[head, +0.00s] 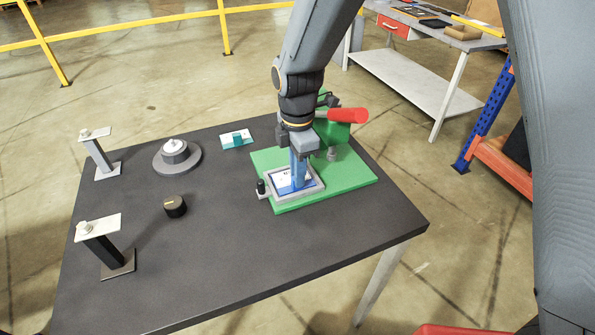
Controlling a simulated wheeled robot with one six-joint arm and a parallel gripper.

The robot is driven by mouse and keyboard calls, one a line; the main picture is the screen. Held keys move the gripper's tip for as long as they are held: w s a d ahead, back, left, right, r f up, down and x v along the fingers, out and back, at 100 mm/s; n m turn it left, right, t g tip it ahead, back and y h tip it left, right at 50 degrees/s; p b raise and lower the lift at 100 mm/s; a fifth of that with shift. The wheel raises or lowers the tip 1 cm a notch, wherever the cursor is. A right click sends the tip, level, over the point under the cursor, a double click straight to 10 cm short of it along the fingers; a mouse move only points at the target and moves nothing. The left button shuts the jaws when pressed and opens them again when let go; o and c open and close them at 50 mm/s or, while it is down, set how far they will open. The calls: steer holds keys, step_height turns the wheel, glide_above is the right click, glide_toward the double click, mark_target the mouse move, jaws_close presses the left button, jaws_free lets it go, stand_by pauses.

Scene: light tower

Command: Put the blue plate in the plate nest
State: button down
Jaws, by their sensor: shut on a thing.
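The plate nest (318,186) is a light grey square frame on a green base near the table's right side. The blue plate (285,190) shows inside this frame, with a white patch on top and a blue upright part rising from it. I cannot tell whether it lies fully flat on the nest floor. My gripper (298,157) points down over the nest and is shut on the upright part of the blue plate. The gripper hides part of the plate and the frame's far side.
A red clamp handle (348,115) and green block stand just behind my gripper. A dark knob (175,206), a round grey fixture (177,157), a teal-and-white piece (237,140) and two posts (103,158) stand to the left. The dark table's (250,265) front is clear.

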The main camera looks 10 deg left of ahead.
steer(key=shift+f, duration=0.1)
steer(key=c, duration=1.7)
jaws_free()
steer(key=shift+c, duration=0.2)
step_height(320, 180, up, 12)
steer(key=b, duration=0.3)
